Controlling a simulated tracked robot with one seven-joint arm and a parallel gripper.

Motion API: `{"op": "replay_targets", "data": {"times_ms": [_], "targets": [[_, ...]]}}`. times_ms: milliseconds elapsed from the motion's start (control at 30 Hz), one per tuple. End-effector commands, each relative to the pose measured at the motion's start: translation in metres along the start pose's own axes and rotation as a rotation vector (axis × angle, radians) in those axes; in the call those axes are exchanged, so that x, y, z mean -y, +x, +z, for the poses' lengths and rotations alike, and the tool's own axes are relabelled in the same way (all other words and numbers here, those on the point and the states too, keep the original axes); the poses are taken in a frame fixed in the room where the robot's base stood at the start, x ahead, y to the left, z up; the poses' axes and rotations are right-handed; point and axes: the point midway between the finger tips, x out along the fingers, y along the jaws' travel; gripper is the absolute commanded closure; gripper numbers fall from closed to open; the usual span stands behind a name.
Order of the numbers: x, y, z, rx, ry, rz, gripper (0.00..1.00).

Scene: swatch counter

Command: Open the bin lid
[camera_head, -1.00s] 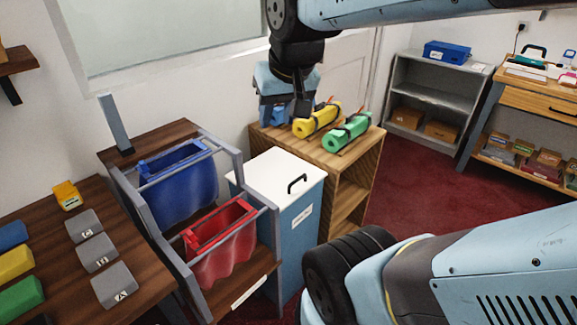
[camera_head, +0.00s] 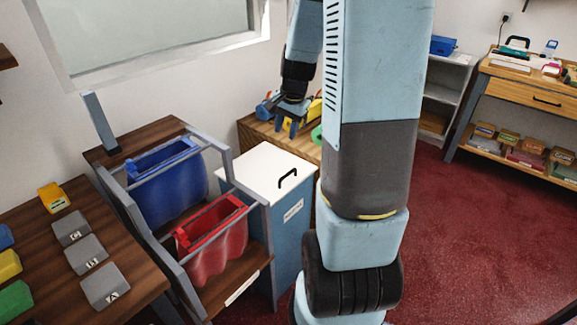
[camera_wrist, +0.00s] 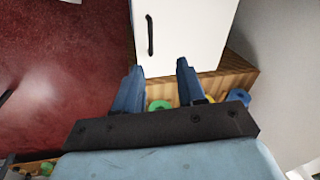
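The bin (camera_head: 292,228) is a blue-grey box with a white lid (camera_head: 255,165), and the lid is shut flat. A black handle (camera_head: 288,177) stands on the lid near its right edge. My gripper (camera_head: 289,133) is behind the bin, over the wooden shelf, apart from the lid. In the wrist view my gripper (camera_wrist: 160,66) is open and empty, with two blue fingers apart. The white lid (camera_wrist: 190,30) and its black handle (camera_wrist: 150,36) lie ahead of the fingertips there. My arm hides part of the shelf and the bin's right side in the head view.
A wooden shelf unit (camera_head: 262,135) with coloured rolls stands behind the bin. Left of the bin is a rack with a blue bag (camera_head: 172,188) and a red bag (camera_head: 212,245). A grey shelf (camera_head: 447,95) stands behind my arm. Red floor (camera_head: 470,240) is clear at right.

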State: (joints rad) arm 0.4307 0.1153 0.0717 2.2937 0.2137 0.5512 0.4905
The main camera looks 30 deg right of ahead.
Motion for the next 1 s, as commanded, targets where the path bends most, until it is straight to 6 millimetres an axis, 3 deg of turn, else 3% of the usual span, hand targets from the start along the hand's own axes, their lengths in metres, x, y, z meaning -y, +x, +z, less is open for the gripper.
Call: {"op": "replay_targets", "data": {"times_ms": [100, 300, 567, 1000], "targets": [[-0.011, 0.029, -0.018, 0.021, 0.093, 0.014, 0.6], [-0.021, 0.055, -0.034, 0.034, 0.182, 0.023, 0.6], [-0.023, 0.073, -0.036, 0.038, 0.201, 0.025, 0.6], [-0.024, 0.138, -0.033, 0.04, 0.199, 0.025, 0.6]]}}
